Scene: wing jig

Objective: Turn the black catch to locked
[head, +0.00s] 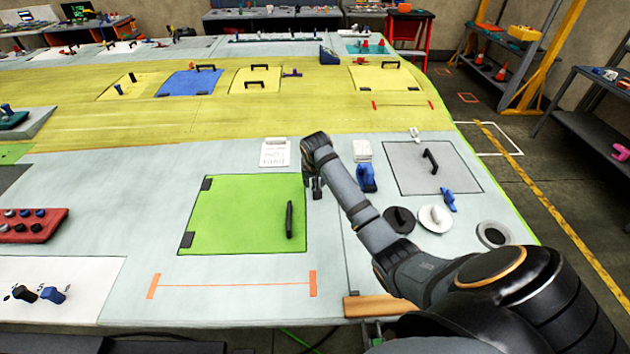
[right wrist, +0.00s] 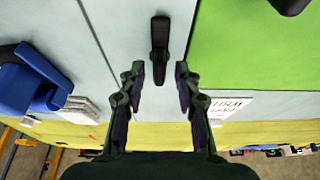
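The black catch (right wrist: 160,38) shows in the right wrist view as a short upright bar on the pale surface, beside the edge of the green panel (right wrist: 245,50). In the head view my right arm covers that spot, and I cannot pick the catch out there. My right gripper (right wrist: 158,78) is open, with one finger on each side of the catch's near end. It looks empty, and I cannot tell whether it touches the catch. In the head view the right gripper (head: 312,188) hangs by the right edge of the green panel (head: 240,205). My left gripper is not in view.
A black handle (head: 289,220) stands on the green panel. A white printed card (head: 275,152) lies behind it. A blue catch-like part (head: 367,178) stands right of my gripper. A grey panel (head: 430,167) and round discs (head: 435,218) lie further right.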

